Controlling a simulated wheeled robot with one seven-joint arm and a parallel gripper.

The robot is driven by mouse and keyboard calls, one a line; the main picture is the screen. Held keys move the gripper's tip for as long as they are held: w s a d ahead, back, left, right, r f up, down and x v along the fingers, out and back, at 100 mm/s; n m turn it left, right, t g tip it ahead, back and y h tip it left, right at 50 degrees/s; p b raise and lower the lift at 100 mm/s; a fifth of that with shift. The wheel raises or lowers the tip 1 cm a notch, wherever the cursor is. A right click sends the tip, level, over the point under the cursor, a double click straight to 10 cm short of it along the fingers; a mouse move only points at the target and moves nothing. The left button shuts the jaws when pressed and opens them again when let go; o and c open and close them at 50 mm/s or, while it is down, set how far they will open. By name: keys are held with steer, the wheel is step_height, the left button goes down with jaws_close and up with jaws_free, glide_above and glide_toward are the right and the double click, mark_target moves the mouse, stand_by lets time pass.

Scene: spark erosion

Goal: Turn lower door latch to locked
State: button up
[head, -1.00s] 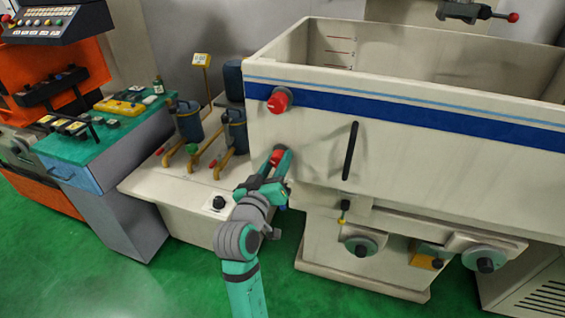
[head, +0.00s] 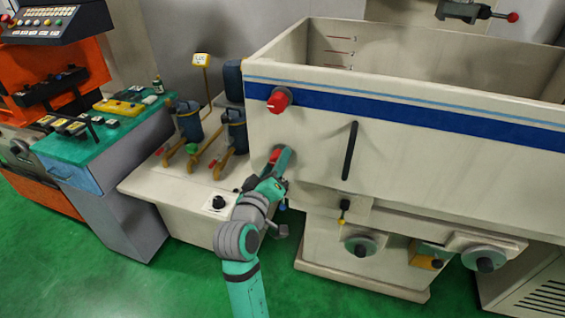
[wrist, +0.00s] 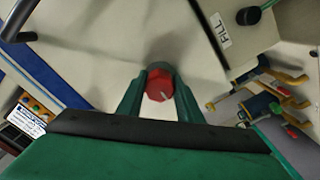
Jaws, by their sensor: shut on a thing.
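The lower latch is a red knob (head: 275,155) on the front of the cream tank, low at its left end. It also shows in the wrist view (wrist: 159,84), with a white pointer line on its face. My gripper (wrist: 160,98) is shut on this knob, one green finger on each side. In the head view my gripper (head: 277,163) covers part of the knob. The upper latch is a similar red knob (head: 279,100) on the blue stripe above, apart from my gripper.
The cream tank (head: 400,150) has a black vertical handle (head: 350,151) right of my gripper. A lower cream bench (head: 170,190) with pipes and dark filter canisters (head: 236,130) stands to the left. Green floor is clear in front.

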steer(key=shift+d+f, duration=0.15)
steer(key=shift+d, duration=0.1)
steer(key=o, duration=0.9)
steer(key=shift+o, duration=0.7)
steer(key=shift+a, duration=0.1)
steer(key=shift+a, duration=0.1)
steer(key=shift+s+a, duration=0.15)
steer(key=shift+s, duration=0.1)
steer(key=v, duration=1)
steer(key=shift+s, duration=0.2)
